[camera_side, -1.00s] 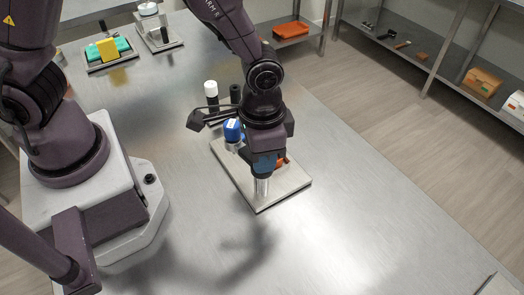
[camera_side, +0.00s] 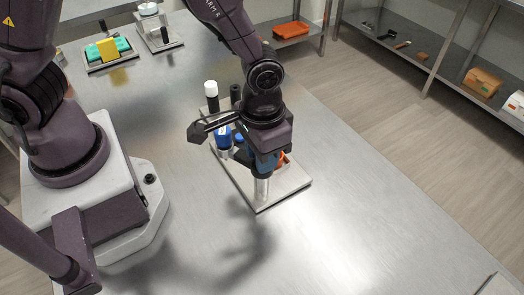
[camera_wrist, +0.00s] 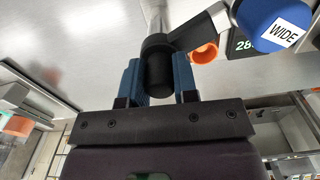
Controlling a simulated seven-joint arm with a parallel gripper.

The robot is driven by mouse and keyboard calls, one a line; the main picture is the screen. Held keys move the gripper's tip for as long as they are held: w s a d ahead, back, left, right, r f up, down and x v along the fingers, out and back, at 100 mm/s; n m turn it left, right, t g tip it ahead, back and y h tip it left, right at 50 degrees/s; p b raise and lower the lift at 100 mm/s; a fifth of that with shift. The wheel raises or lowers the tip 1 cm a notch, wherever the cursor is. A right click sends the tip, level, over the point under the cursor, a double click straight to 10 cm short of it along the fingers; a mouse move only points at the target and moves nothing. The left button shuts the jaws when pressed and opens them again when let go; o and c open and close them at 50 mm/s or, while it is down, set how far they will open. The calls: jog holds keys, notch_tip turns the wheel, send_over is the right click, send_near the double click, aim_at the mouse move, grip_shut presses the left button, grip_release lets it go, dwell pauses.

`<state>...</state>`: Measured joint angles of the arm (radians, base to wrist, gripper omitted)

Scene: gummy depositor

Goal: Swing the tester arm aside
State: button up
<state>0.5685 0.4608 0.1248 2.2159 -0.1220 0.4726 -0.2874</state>
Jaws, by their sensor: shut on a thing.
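The tester stands on a metal base plate (camera_side: 283,182) on the table. A silver post (camera_side: 261,188) rises at its near end under my gripper (camera_side: 263,163). In the wrist view my gripper (camera_wrist: 158,82) has its blue fingers on both sides of a black cylindrical knob (camera_wrist: 158,65) at the post top, shut on it. The blue head also shows in the side view (camera_side: 223,137), left of my gripper.
A white-capped bottle (camera_side: 211,92) and a dark cylinder (camera_side: 236,93) stand behind the tester. A tray with yellow and green pieces (camera_side: 109,48) and another device (camera_side: 155,27) are at the back left. The table right of and in front of the plate is clear.

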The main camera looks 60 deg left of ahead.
aim_at(250, 165)
jog(key=o, duration=0.9)
notch_tip(250, 165, up, 13)
jog(key=s+a+r+t, duration=0.2)
jog(key=s+a+r, duration=0.1)
jog(key=a, duration=0.1)
jog(key=s+a+r+t, duration=0.1)
jog(key=s+a+r, duration=0.2)
jog(key=a, duration=0.2)
jog(key=s+a+r+t, duration=0.2)
jog(key=a+r, duration=0.2)
jog(key=a, duration=0.1)
jog(key=shift+s+n+t, duration=0.3)
jog(key=shift+s, duration=0.1)
